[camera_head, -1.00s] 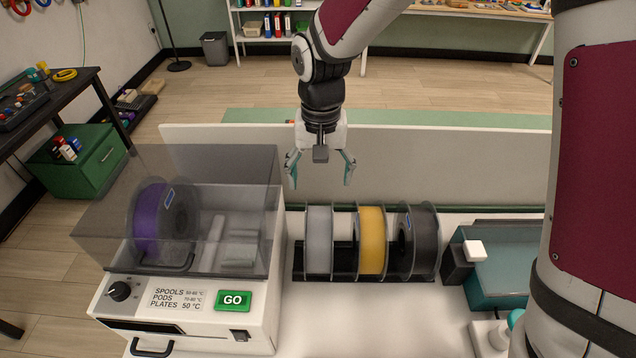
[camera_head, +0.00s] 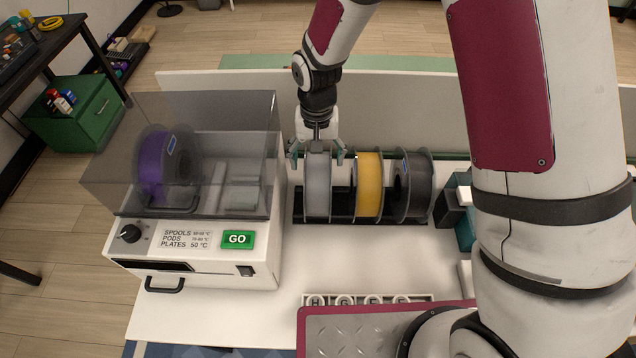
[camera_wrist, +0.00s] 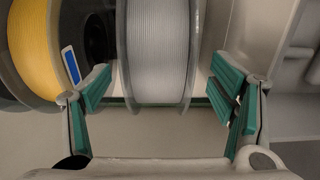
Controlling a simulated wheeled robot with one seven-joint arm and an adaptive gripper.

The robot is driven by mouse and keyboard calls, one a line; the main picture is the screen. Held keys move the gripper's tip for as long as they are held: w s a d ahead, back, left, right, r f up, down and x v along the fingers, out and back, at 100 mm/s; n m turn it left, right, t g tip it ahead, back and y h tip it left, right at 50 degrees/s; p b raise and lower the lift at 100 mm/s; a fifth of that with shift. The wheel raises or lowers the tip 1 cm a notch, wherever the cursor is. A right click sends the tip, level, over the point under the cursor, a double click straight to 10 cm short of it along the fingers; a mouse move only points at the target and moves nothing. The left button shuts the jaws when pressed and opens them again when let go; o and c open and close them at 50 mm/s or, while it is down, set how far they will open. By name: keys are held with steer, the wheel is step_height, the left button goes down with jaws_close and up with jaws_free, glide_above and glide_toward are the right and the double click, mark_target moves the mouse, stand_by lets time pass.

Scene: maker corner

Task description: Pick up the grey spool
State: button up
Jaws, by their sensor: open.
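The grey spool (camera_head: 318,184) stands upright in the black rack, at its left end, next to the yellow spool (camera_head: 369,184). In the wrist view the grey spool (camera_wrist: 157,50) stands between my two open fingers, with a gap on each side. My gripper (camera_head: 316,150) is open and comes down from above and behind the grey spool's top. In the wrist view the left finger of my gripper (camera_wrist: 160,88) is close to the yellow spool (camera_wrist: 35,45). The fingers do not visibly press on the grey spool.
A black spool (camera_head: 413,185) stands at the rack's right end. The dryer box (camera_head: 190,235) with a clear lid and a purple spool (camera_head: 152,170) inside is close on the left. A low pale panel runs behind.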

steer(key=shift+s+d+f, duration=0.1)
steer(key=shift+f, duration=1.45)
jaws_close()
